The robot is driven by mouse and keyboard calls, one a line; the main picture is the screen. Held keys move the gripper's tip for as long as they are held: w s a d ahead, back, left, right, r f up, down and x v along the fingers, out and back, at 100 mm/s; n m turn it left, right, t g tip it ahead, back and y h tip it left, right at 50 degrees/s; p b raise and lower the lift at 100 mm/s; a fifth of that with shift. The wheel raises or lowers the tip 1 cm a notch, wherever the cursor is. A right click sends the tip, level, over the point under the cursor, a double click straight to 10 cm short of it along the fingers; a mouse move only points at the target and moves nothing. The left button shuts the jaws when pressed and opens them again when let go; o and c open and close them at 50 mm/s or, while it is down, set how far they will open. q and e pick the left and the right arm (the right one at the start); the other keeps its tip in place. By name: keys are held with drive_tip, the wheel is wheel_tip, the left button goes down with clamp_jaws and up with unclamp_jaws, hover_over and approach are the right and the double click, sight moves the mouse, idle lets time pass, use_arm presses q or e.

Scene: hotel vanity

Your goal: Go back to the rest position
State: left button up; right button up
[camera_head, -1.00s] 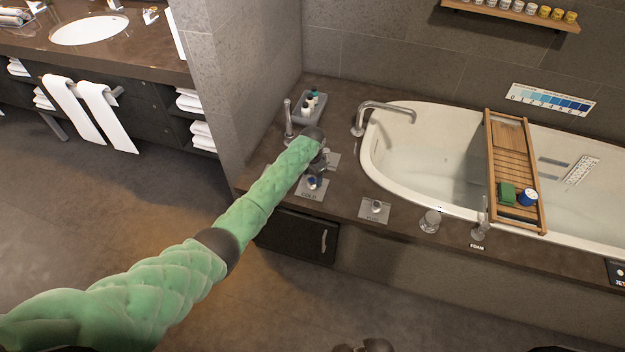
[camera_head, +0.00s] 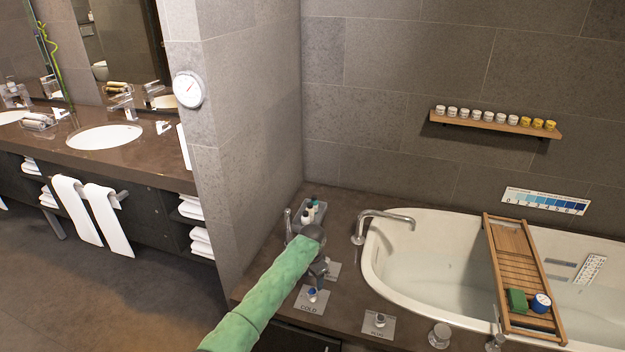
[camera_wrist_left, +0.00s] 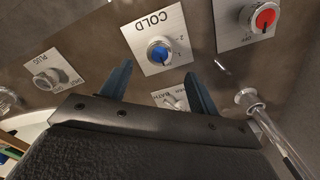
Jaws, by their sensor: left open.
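My left gripper (camera_head: 318,268) hangs over the tub deck, on the end of my green-sleeved arm. In the left wrist view, its two blue fingers (camera_wrist_left: 156,78) are spread apart with nothing between them. Beyond them is the COLD plate with its blue knob (camera_wrist_left: 158,52); the plate also shows just below the gripper in the head view (camera_head: 312,303). The fingers look apart from the knob, though the exact gap is unclear. My right gripper is not in view.
The chrome faucet (camera_head: 385,218) and white bathtub (camera_head: 440,232) lie to the right, with a wooden caddy (camera_head: 512,240) across the tub. A bottle tray (camera_head: 307,226) stands behind the gripper. The wall corner (camera_head: 235,150) rises at left. A red knob (camera_wrist_left: 265,18) is near the left wrist.

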use_arm(q)
drive_tip(key=shift+w, duration=0.1)
drive_tip(key=w+d+r+n+t+h, duration=0.15)
drive_tip(key=w+r+n+t, duration=0.25)
drive_tip(key=w+r+t, duration=0.45)
drive_tip(key=s+a+f+n+g, duration=0.1)
drive_tip(key=s+a+f, duration=0.4)
drive_tip(key=s+f, duration=0.4)
drive_tip(key=s+a+f+n+g, duration=0.1)
drive_tip(key=s+a+f, duration=0.5)
drive_tip(key=s, duration=0.4)
drive_tip(key=s+a+f+n+g, duration=0.1)
drive_tip(key=s+a+f+n, duration=0.1)
drive_tip(key=s+a+f, duration=0.55)
drive_tip(key=s+f+g, duration=0.1)
drive_tip(key=s+f, duration=0.4)
drive_tip(key=s, duration=0.7)
drive_tip(key=s+a+f+g, duration=0.1)
drive_tip(key=s+f, duration=0.5)
drive_tip(key=s, duration=0.7)
drive_tip(key=s+f+g, duration=0.2)
drive_tip(key=s+f, duration=0.4)
drive_tip(key=s, duration=0.6)
drive_tip(key=shift+s+a+y, duration=0.15)
drive_tip(key=shift+s+y, duration=0.2)
drive_tip(key=shift+y, duration=0.1)
